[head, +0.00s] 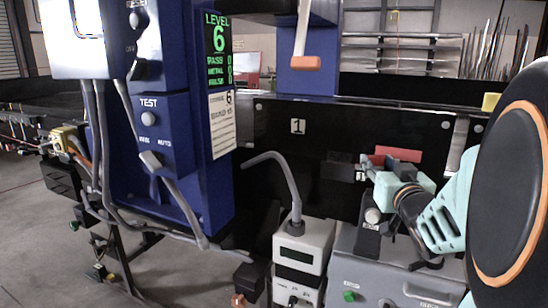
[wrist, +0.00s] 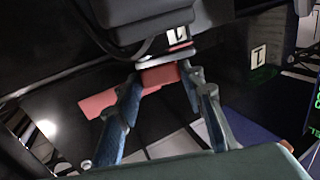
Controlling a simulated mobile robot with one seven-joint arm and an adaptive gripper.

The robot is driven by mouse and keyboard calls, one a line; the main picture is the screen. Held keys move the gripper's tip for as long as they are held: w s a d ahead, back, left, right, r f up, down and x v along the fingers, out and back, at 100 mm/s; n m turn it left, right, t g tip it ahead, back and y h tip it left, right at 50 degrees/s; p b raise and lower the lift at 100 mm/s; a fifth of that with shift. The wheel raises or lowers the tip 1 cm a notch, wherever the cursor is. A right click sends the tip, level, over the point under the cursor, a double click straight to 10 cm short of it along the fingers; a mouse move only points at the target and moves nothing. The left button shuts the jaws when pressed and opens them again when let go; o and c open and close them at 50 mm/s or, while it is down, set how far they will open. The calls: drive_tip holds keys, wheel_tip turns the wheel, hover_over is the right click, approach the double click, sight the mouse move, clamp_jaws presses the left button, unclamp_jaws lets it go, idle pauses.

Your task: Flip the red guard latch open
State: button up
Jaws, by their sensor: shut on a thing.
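The red guard latch (head: 398,153) is a flat red bar on the black side panel in the head view, right of centre. In the wrist view the red latch (wrist: 160,75) shows between the fingertips, with more of the red bar (wrist: 97,104) reaching out to the left behind a finger. My gripper (head: 368,168) comes in from the right at the latch's left end. In the wrist view my gripper (wrist: 160,82) has its two blue-padded fingers on either side of the red piece, shut on it. The fingers hide part of the bar.
A black block (head: 341,166) sits just left of my gripper. A grey box with a knob (head: 373,215) stands below my arm. A white box with a bent grey tube (head: 303,243) stands to the left. A blue control cabinet (head: 160,120) is farther left.

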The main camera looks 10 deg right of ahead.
drive_tip(key=shift+d+r+n+y+p, duration=0.25)
drive_tip(key=shift+n+y+p, duration=0.15)
drive_tip(key=shift+y+p, duration=0.2)
drive_tip(key=shift+s+d+f+n+t+y+p, duration=0.15)
drive_tip(key=shift+n+y+p, duration=0.3)
drive_tip(key=shift+y, duration=0.45)
drive_tip(key=shift+r+n+t+y+p, duration=0.15)
drive_tip(key=shift+n+y+p, duration=0.1)
drive_tip(key=shift+n+y, duration=0.55)
drive_tip(key=shift+f, duration=0.1)
drive_tip(key=o, duration=1.2)
drive_tip(key=shift+c, duration=0.2)
drive_tip(key=shift+f, duration=0.1)
drive_tip(key=shift+s, duration=0.1)
drive_tip(key=s, duration=0.8)
drive_tip(key=shift+c, duration=0.6)
